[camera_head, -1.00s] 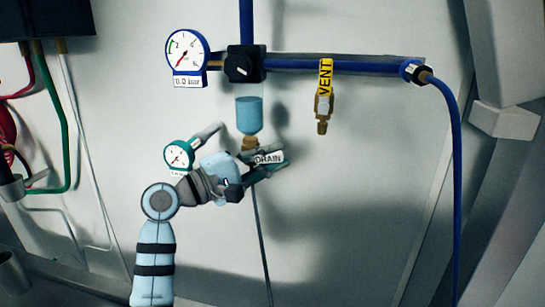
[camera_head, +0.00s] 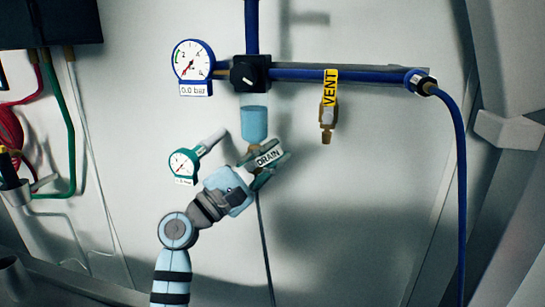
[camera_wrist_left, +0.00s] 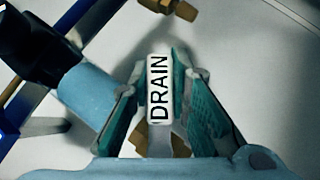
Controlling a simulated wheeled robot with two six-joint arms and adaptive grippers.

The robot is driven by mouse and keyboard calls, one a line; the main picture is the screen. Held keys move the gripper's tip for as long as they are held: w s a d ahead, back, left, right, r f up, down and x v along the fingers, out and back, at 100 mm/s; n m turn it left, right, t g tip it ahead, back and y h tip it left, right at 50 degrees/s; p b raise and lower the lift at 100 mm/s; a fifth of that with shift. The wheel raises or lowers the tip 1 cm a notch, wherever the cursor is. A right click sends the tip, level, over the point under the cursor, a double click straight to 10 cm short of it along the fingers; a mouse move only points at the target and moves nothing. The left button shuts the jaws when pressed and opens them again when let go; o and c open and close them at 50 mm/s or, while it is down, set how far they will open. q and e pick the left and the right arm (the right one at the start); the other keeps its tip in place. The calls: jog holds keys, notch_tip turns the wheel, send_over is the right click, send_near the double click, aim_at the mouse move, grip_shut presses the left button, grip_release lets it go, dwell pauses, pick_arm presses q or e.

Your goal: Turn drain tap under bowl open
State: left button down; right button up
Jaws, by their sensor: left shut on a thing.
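The drain tap (camera_head: 269,155) is a small white handle marked DRAIN, just below the clear bowl (camera_head: 254,124) with blue liquid. In the head view the handle sits tilted, its right end higher. My left gripper (camera_head: 264,160) is at the tap, its green fingers on either side of the handle, shut on it. In the left wrist view the DRAIN handle (camera_wrist_left: 158,90) stands between the two green fingers (camera_wrist_left: 160,95), with the bowl (camera_wrist_left: 88,95) to the left. The tap's body under the handle is mostly hidden by the gripper. My right gripper is not in view.
Above the bowl is a black regulator knob (camera_head: 250,73) with a blue gauge (camera_head: 193,61) reading 0.0 bar. A brass VENT valve (camera_head: 328,112) hangs from the blue pipe to the right. A green-rimmed gauge (camera_head: 184,164) is close left of my gripper. A thin hose (camera_head: 265,245) hangs below.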

pick_arm(q)
jog(key=c, duration=1.5)
grip_release()
jog(key=v, duration=1.2)
jog(key=shift+a+f, duration=0.1)
